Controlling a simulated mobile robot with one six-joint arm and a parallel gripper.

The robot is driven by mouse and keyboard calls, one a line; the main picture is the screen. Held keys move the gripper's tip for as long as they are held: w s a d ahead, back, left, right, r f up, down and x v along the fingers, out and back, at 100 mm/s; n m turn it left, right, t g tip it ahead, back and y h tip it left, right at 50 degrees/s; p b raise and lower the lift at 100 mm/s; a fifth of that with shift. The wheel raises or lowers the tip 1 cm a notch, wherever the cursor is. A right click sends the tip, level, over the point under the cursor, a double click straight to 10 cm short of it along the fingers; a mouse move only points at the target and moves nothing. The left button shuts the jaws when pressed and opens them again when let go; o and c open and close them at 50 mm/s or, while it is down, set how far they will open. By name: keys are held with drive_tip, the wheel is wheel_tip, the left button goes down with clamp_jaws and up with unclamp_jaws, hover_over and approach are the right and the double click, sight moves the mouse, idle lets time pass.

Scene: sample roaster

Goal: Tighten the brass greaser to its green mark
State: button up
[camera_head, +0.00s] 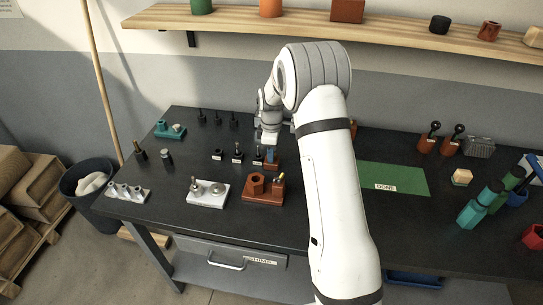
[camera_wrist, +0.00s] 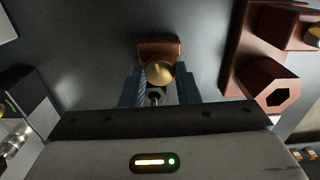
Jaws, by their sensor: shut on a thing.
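The brass greaser shows in the wrist view as a round brass cap (camera_wrist: 160,71) in front of a small brown block (camera_wrist: 160,47). My gripper (camera_wrist: 158,88) has its blue fingers on either side of the cap and is shut on it. A dark part shows just below the cap between the fingers. In the head view my gripper (camera_head: 271,154) is low over the bench, and its fingers hide most of the greaser.
A brown holder with a hexagonal socket (camera_head: 258,185) stands close by; it also shows in the wrist view (camera_wrist: 275,92). A white fixture (camera_head: 208,194) is left of it. Several small dark-topped pieces stand left of my gripper. A green mat (camera_head: 395,178) lies right of my arm.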

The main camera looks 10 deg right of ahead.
drive_tip(key=m+b, duration=0.2)
drive_tip(key=m, duration=0.3)
drive_tip(key=shift+w+m, duration=0.1)
drive_tip(key=shift+m, duration=0.2)
drive_tip(key=m+b, duration=0.1)
drive_tip(key=m, duration=0.3)
drive_tip(key=shift+b, duration=0.3)
drive_tip(key=m+b, duration=0.1)
drive_tip(key=m, duration=0.5)
drive_tip(key=shift+m+b, duration=0.35)
drive_tip(key=shift+m, duration=2.15)
drive_tip(key=shift+r, duration=0.1)
drive_tip(key=o, duration=1)
drive_tip(key=shift+d, duration=0.1)
drive_tip(key=shift+c, duration=0.2)
